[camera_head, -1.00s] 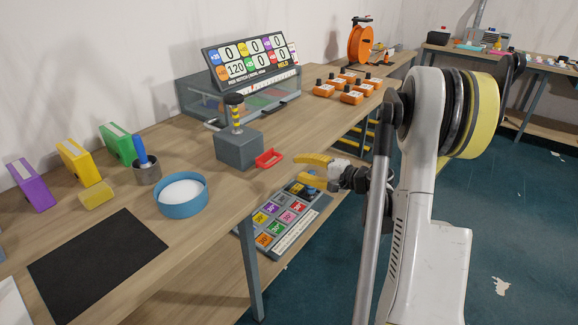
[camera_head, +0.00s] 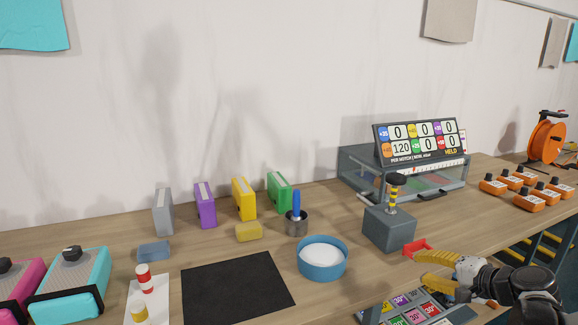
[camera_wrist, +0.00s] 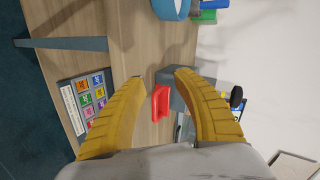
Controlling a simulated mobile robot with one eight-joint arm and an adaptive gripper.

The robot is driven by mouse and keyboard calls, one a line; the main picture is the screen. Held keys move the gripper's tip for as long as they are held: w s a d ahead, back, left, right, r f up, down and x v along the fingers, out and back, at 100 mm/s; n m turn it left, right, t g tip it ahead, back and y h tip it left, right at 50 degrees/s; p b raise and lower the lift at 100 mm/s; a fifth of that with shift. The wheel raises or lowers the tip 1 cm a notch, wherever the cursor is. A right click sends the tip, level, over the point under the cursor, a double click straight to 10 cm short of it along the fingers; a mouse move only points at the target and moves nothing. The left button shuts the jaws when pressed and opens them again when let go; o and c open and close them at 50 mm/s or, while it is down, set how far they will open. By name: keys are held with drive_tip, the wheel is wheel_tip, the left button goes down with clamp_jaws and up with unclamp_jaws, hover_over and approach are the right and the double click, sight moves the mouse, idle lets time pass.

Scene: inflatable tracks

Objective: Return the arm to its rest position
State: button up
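My gripper (camera_head: 438,271) is at the lower right of the head view, at the table's front edge, beside the small red tray (camera_head: 416,248). Its two yellow fingers also show in the wrist view (camera_wrist: 158,85), spread wide apart with nothing between them. In the wrist view the red tray (camera_wrist: 160,104) lies on the table beyond the fingers, next to the grey box. Most of my arm is outside the head view.
The wooden table (camera_head: 330,210) carries a grey box with a black-knobbed lever (camera_head: 390,228), a blue bowl (camera_head: 322,275), a black mat (camera_head: 238,288) and a scoreboard case (camera_head: 418,143). A keypad panel (camera_head: 405,306) sits below the front edge. Orange boxes (camera_head: 529,201) stand at right.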

drive_tip(key=s+a+r+n+g+h, duration=0.25)
drive_tip(key=s+a+n, duration=0.25)
drive_tip(key=s+a, duration=0.7)
drive_tip(key=s+a+n+g+h, duration=0.1)
drive_tip(key=s+a+n+h, duration=0.2)
drive_tip(key=s, duration=0.8)
drive_tip(key=shift+a+n+g, duration=0.35)
drive_tip(key=shift+a+n, duration=0.65)
drive_tip(key=shift+n, duration=0.6)
